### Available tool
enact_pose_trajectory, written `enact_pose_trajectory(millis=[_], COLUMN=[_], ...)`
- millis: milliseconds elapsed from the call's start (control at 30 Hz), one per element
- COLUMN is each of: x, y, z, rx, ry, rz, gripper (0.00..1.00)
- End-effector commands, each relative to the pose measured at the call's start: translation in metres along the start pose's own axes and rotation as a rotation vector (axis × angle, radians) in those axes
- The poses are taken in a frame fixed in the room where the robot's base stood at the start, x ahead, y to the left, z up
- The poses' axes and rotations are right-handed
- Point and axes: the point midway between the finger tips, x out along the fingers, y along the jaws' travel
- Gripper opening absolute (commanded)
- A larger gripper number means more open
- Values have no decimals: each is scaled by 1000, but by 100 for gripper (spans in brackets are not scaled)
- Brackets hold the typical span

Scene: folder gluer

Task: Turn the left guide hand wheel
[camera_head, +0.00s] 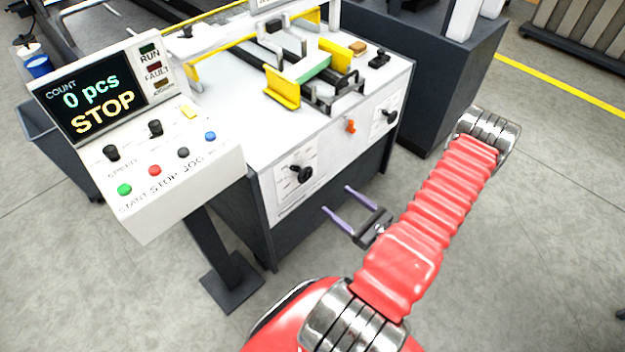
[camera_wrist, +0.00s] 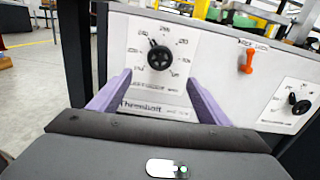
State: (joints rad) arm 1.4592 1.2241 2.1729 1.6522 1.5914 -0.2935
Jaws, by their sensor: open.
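The left guide hand wheel is a black knob (camera_head: 301,174) on a white dial plate at the left of the machine's front panel. In the wrist view the same hand wheel (camera_wrist: 159,56) shows with a numbered scale around it, between and beyond my fingers. My gripper (camera_head: 348,197) has two purple fingers spread apart with nothing between them. It is below and to the right of the wheel in the head view, apart from it. In the wrist view my gripper (camera_wrist: 155,90) points toward the panel below the wheel.
A second black hand wheel (camera_head: 390,114) sits at the right of the panel. An orange lever (camera_head: 350,126) is between the wheels. The control box (camera_head: 180,190) with coloured buttons and a STOP display juts out at left. Open floor lies in front.

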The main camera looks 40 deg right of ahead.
Motion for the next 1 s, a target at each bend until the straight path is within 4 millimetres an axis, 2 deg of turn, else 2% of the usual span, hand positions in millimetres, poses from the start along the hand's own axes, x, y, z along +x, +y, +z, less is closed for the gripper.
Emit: enact_pose_trajectory(millis=[1000], x=[109], y=[2], z=[1], rx=[-1], ry=[-2], rz=[5], gripper=[71])
